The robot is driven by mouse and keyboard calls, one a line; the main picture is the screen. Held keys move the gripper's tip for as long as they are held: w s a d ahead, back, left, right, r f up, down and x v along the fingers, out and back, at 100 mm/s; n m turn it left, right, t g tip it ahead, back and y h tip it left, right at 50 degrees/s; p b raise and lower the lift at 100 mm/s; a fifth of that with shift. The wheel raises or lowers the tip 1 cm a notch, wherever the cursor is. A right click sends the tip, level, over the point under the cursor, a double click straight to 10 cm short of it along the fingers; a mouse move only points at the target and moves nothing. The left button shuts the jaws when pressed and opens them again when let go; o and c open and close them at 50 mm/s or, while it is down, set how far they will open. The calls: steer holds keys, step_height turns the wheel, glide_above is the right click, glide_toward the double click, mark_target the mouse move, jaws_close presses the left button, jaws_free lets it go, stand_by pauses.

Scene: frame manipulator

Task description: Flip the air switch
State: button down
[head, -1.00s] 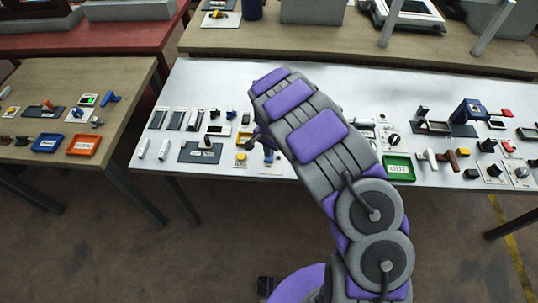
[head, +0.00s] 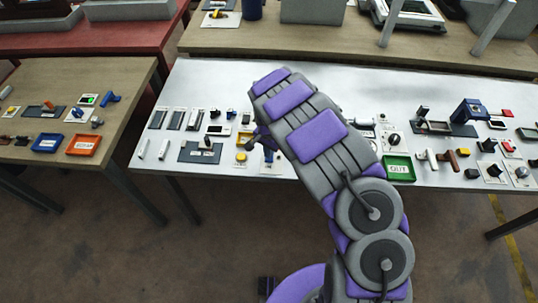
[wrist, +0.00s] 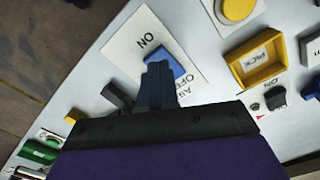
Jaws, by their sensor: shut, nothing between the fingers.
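The air switch (wrist: 123,42) shows in the wrist view as a white plate with "ON" at the upper left and "AIR OFF" at the lower right. A bright blue lever (wrist: 180,63) stands out from the plate. My gripper (wrist: 158,70) is shut, with its dark fingers together over the plate and right against or just in front of the lever; I cannot tell whether they touch. The fingers hide part of the lever and the plate. In the head view, the blue lever (head: 268,156) shows beside my arm, which hides most of my gripper.
A yellow tray (wrist: 254,75) marked "PICK" and a round yellow button (wrist: 237,10) lie right of the switch. Several small controls stand close around. The table edge is near.

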steer(key=shift+f, duration=0.85)
stand_by(0.5)
steer(key=shift+r+p, duration=1)
steer(key=shift+r, duration=2.5)
